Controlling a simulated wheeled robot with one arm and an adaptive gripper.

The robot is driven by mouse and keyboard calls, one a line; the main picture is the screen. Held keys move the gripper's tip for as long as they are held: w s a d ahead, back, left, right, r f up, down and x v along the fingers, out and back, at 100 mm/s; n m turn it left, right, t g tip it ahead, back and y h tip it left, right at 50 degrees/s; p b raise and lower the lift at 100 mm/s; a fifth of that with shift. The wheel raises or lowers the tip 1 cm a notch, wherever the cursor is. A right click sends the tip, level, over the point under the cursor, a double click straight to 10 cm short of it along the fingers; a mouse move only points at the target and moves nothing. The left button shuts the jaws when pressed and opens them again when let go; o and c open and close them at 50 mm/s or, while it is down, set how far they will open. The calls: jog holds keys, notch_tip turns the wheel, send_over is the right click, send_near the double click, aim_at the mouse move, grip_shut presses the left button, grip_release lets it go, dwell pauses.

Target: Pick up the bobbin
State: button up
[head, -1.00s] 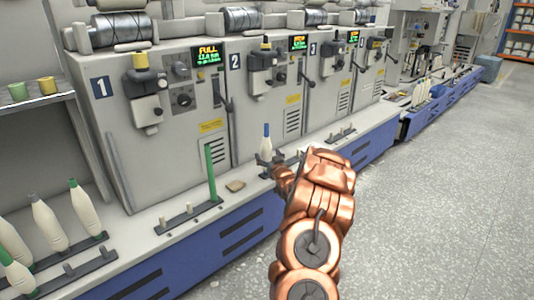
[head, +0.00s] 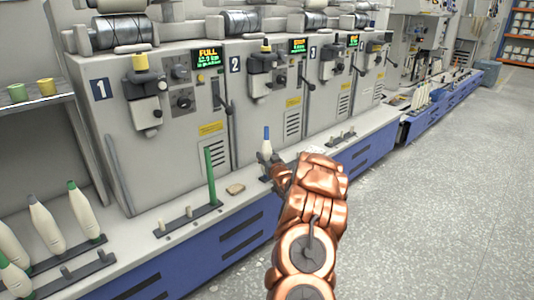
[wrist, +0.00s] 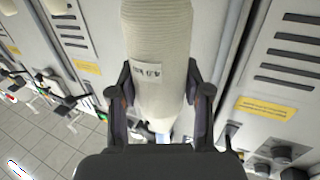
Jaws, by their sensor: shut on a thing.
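The bobbin (head: 266,148) is pale with a blue tip and stands upright on the ledge in front of machine 2 in the head view. My gripper (head: 272,168) is at it, at the end of my copper arm. In the wrist view the pale wound bobbin (wrist: 158,45), with a small printed label, sits between the two dark fingers of my gripper (wrist: 158,105). The fingers are shut on it, one on each side. The head view is too small to tell whether its base touches the ledge.
The machine ledge (head: 236,188) carries peg holders. A tall green tube (head: 210,178) stands left of my gripper. Several pale bobbins (head: 83,209) stand further left. Machine fronts (head: 160,165) rise behind. The grey floor at right is clear.

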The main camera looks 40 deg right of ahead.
jog(key=c, duration=0.5)
